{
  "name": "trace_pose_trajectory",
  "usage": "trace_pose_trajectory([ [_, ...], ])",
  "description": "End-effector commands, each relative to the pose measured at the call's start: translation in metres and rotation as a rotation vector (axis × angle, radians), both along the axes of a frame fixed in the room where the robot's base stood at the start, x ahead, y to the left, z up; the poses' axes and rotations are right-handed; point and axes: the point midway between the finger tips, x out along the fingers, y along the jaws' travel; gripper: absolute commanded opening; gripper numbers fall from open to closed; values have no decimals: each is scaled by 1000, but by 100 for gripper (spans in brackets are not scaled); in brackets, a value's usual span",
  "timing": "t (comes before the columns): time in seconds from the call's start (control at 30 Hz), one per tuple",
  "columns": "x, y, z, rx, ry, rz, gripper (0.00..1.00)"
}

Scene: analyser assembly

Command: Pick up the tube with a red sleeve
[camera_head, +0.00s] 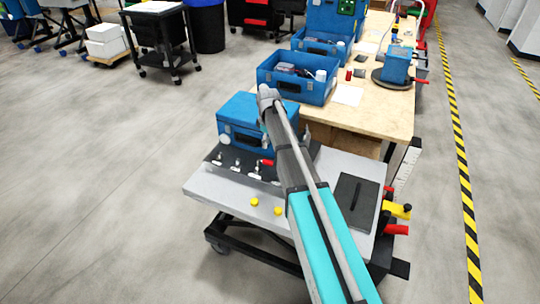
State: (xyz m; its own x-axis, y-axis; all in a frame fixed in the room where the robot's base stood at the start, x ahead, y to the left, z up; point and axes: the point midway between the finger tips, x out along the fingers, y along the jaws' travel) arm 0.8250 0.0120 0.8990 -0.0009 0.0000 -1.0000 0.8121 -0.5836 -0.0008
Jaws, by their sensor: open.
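A small red piece (267,162) shows on the dark strip of the cart, just left of my arm; it may be the red sleeve, but it is too small and partly covered to tell. Several small metallic fittings (237,164) stand in a row to its left on the same strip. My arm reaches up from the bottom right over the cart, and its wrist is above the blue case. My gripper's fingers cannot be made out; the wrist and forearm hide that area. I cannot see anything held.
The cart's light top (215,186) carries a closed blue case (240,110), two yellow pieces (278,211) and a dark plate (352,204). Behind is a wooden table (390,112) with an open blue bin (316,92) and a small red cylinder (348,75).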

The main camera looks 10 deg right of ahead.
Motion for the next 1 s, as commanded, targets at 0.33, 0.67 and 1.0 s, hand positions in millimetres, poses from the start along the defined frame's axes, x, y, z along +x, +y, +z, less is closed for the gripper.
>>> trace_pose_trajectory([
  [0.33, 4, -6, 5, 0, 0, 6, 67],
  [0.67, 4, -10, -1, 0, 0, 0, 67],
  [1.0, 4, -11, -26, 0, 0, -1, 67],
])
